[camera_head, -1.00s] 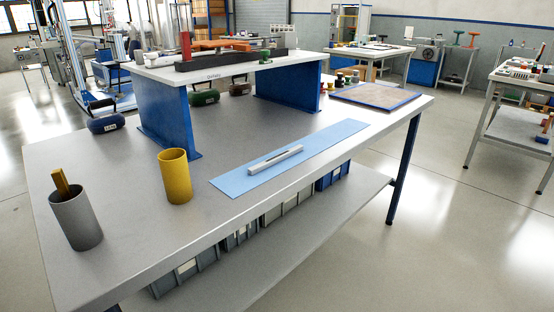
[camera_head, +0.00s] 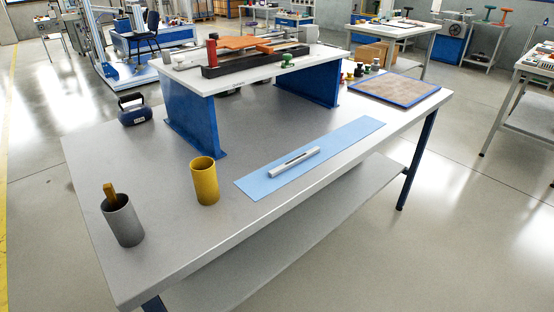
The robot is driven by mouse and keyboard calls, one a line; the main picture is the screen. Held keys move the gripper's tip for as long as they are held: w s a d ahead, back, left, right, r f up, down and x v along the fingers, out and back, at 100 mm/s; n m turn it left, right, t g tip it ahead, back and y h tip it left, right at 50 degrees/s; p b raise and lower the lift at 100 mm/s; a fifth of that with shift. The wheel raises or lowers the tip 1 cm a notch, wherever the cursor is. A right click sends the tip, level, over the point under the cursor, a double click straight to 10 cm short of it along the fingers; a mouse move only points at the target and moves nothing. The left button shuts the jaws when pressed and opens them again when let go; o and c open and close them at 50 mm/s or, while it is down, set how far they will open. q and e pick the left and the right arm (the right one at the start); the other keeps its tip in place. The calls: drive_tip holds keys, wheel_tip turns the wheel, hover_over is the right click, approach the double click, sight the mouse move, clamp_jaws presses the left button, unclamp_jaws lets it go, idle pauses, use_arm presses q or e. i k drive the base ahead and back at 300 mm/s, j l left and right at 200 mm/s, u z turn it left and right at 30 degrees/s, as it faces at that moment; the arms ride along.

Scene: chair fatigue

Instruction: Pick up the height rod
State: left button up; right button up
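A short silver bar with a dark slot along its top (camera_head: 293,162) lies flat on a light blue mat (camera_head: 345,140) near the table's front edge. A brown-yellow stick (camera_head: 110,194) stands in a grey cup (camera_head: 124,224) at the table's left corner, its lower part hidden. I cannot tell for certain which of these is the height rod.
A yellow cup (camera_head: 205,183) stands between the grey cup and mat. A white raised shelf on blue legs (camera_head: 195,82) carries a dark tray and a red cylinder. A dark blue weight (camera_head: 134,112) and a blue-edged board (camera_head: 395,88) are on the table (camera_head: 165,240).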

sight(272, 173)
drive_tip(key=u, duration=0.35)
drive_tip(key=l+u, duration=0.15)
drive_tip(key=u, duration=0.25)
drive_tip(key=l+u, duration=0.1)
drive_tip(key=u, duration=0.25)
drive_tip(key=l+u, duration=0.65)
drive_tip(key=k+l+u, duration=0.2)
drive_tip(key=l, duration=0.2)
drive_tip(key=l+u, duration=0.25)
drive_tip(key=l, duration=0.15)
drive_tip(key=k+l, duration=0.15)
drive_tip(key=l, duration=0.2)
drive_tip(key=k+l+u, duration=0.15)
drive_tip(key=l, duration=0.25)
drive_tip(key=k+l, duration=0.15)
drive_tip(key=l, duration=0.2)
drive_tip(key=k+l+u, duration=0.1)
drive_tip(key=l, duration=0.25)
drive_tip(key=k, duration=0.05)
